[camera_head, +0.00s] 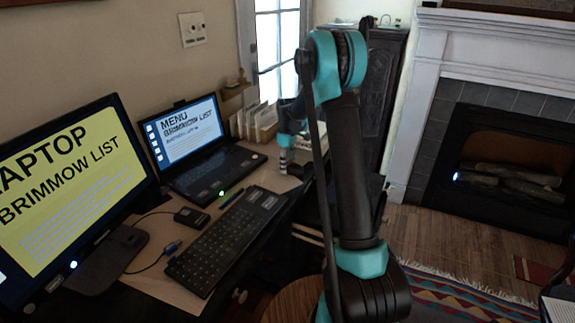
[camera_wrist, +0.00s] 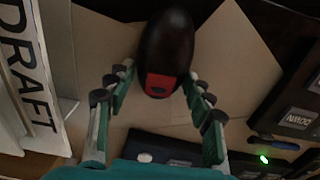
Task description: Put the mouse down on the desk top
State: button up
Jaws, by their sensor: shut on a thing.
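The mouse (camera_wrist: 165,50) is a dark oval with a red patch at its near end, in the wrist view. My gripper (camera_wrist: 157,85) has its teal and black fingers on both sides of the mouse's near end and is shut on it. In the head view my gripper (camera_head: 284,155) is at the far right part of the desk, near the laptop; the mouse cannot be made out there. The tan desk top (camera_head: 158,262) also shows beneath the mouse in the wrist view (camera_wrist: 240,55). Whether the mouse touches it cannot be told.
An open laptop (camera_head: 215,172) stands left of my gripper, with upright papers (camera_head: 252,122) behind it. A keyboard (camera_head: 225,240), a small black device (camera_head: 191,216) and a monitor (camera_head: 70,190) take up the near desk. A "DRAFT" sheet (camera_wrist: 30,75) stands left in the wrist view.

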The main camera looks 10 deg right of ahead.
jog(key=shift+f, duration=0.2)
jog(key=o, duration=1.2)
notch_tip(320, 180, up, 12)
jog(key=f, duration=0.1)
jog(key=s+d+f+m+t, duration=0.1)
jog(key=s+d+f+m, duration=0.1)
jog(key=s, duration=1)
jog(key=s+d+f+m+t, duration=0.1)
jog(key=s+m, duration=0.4)
jog(key=s, duration=0.8)
jog(key=s+d+f+m+t, duration=0.2)
jog(key=s+d+f+m, duration=0.1)
jog(key=s, duration=1)
jog(key=shift+s+f+m, duration=0.2)
jog(key=shift+f+m, duration=0.4)
jog(key=shift+f, duration=0.1)
